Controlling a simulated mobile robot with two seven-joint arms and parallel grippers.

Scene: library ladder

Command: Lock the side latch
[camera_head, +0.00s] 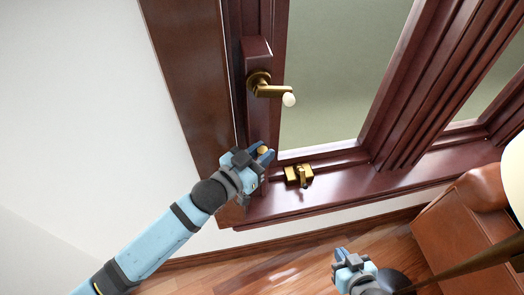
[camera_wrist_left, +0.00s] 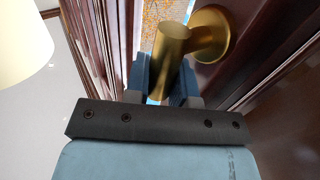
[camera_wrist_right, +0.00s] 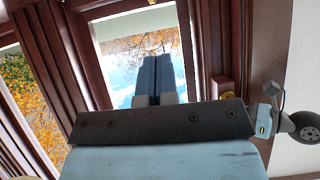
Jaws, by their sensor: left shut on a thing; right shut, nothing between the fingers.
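The side latch (camera_wrist_left: 171,55) is a brass knob-like lever on a round brass base (camera_wrist_left: 210,33) on the dark red window frame. My left gripper (camera_head: 260,154) is shut on its cylindrical end, with a blue finger on each side in the left wrist view. In the head view, only a small brass part (camera_head: 262,150) shows between these fingers; the rest is hidden. My right gripper (camera_head: 346,259) is low in front of the window, away from the frame. In the right wrist view its blue fingers (camera_wrist_right: 159,78) are together and empty.
A brass window handle (camera_head: 268,88) with a pale tip is higher on the frame. A second brass fitting (camera_head: 299,175) sits on the sill (camera_head: 345,188). A brown leather seat (camera_head: 450,235) and a cream lampshade (camera_head: 515,175) are at right. Wooden floor lies below.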

